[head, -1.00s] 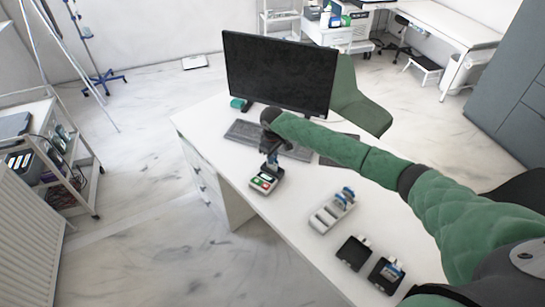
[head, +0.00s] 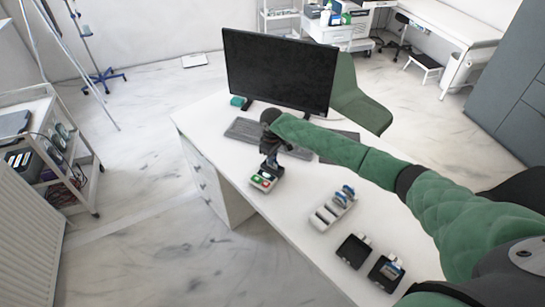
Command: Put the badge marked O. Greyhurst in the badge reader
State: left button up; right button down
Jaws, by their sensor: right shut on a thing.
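The badge reader (head: 262,183) is a small box with red and green marks on its top, near the desk's left front edge. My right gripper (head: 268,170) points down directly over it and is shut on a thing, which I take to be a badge. That badge is tiny and mostly hidden by the fingers, so its name cannot be read. I cannot tell whether it is in the reader or just above it. A grey rack (head: 325,216) to the right holds blue-topped badges (head: 347,192). My left gripper is not in view.
Two black trays (head: 353,251) lie at the front right of the desk; the right one (head: 379,280) holds a blue-and-white card. A monitor (head: 278,72) and keyboard (head: 243,131) stand behind the reader. Bare desk lies between reader and rack.

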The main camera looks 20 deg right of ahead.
jog(key=c, duration=1.1)
grip_release()
jog(key=shift+r, duration=0.1)
jog(key=shift+r+p, duration=2.2)
jog(key=shift+r, duration=1.25)
